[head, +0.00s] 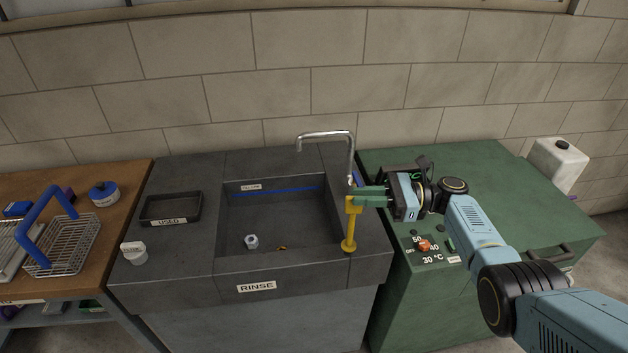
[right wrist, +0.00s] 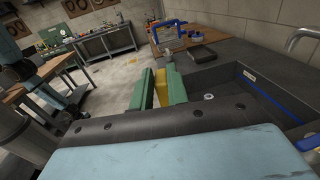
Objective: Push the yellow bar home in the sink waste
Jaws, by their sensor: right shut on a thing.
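My right gripper (head: 357,197) is shut on the top of the yellow bar (head: 350,226). The bar hangs upright at the sink's right side, with a wider lower end. In the right wrist view the yellow bar (right wrist: 161,88) shows between the two green fingers (right wrist: 160,92). The dark sink (head: 290,215) has a pale ring-like fitting (head: 251,241) on its floor, apart from the bar; it looks like the waste. The ring also shows in the right wrist view (right wrist: 209,97). A small orange-brown piece (head: 282,248) lies to its right. My left gripper is out of view.
A curved metal tap (head: 328,135) rises behind the bar, close to my right gripper. A black tray (head: 171,208) and white cup (head: 134,253) stand left of the sink. A green cabinet (head: 480,170) lies right. A blue-handled wire basket (head: 65,245) stands far left.

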